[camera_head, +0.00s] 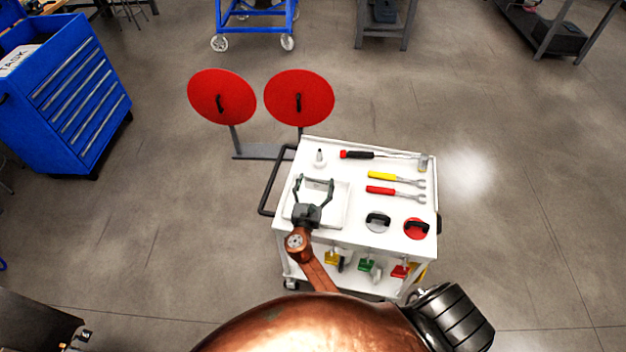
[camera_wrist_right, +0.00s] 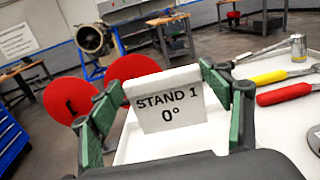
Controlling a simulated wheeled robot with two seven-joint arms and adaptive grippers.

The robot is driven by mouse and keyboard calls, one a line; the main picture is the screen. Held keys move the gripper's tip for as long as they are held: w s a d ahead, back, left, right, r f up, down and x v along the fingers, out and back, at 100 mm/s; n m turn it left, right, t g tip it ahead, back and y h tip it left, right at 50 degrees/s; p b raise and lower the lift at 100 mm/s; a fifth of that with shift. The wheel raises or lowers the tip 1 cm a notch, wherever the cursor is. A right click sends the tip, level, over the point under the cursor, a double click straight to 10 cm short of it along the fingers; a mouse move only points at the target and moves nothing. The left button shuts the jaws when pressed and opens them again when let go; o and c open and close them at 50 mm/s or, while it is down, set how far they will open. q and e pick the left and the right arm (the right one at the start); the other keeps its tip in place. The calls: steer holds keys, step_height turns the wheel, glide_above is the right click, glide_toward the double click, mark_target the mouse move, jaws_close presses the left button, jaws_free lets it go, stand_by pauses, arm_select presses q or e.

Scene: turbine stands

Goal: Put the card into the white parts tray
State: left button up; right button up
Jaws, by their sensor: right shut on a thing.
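The white card (camera_wrist_right: 168,100), printed "STAND 1 0°", stands upright between the fingers of my right gripper (camera_wrist_right: 168,92) in the wrist view. The gripper is shut on it, with the fingers at its two sides. In the head view my right gripper (camera_head: 315,183) is over the white parts tray (camera_head: 342,212), on the left part of the white cart top. The card is hard to make out against the tray there. The tray also shows behind and below the card in the wrist view (camera_wrist_right: 140,150). I cannot tell whether the card touches the tray. My left gripper is not in view.
A blue cabinet (camera_head: 70,95) is far left.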

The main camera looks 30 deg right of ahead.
mark_target(317, 189)
steer(key=shift+f+b, duration=2.7)
steer(key=shift+f, duration=0.75)
steer(key=shift+f+b, duration=0.3)
steer(key=shift+f, duration=0.1)
steer(key=o, duration=1.1)
steer(key=shift+o, duration=1)
steer(key=shift+p+v, duration=0.7)
steer(key=shift+v, duration=2.5)
steer(key=shift+s+a+f, duration=0.1)
steer(key=shift+s+a, duration=0.15)
steer(key=shift+a, duration=0.05)
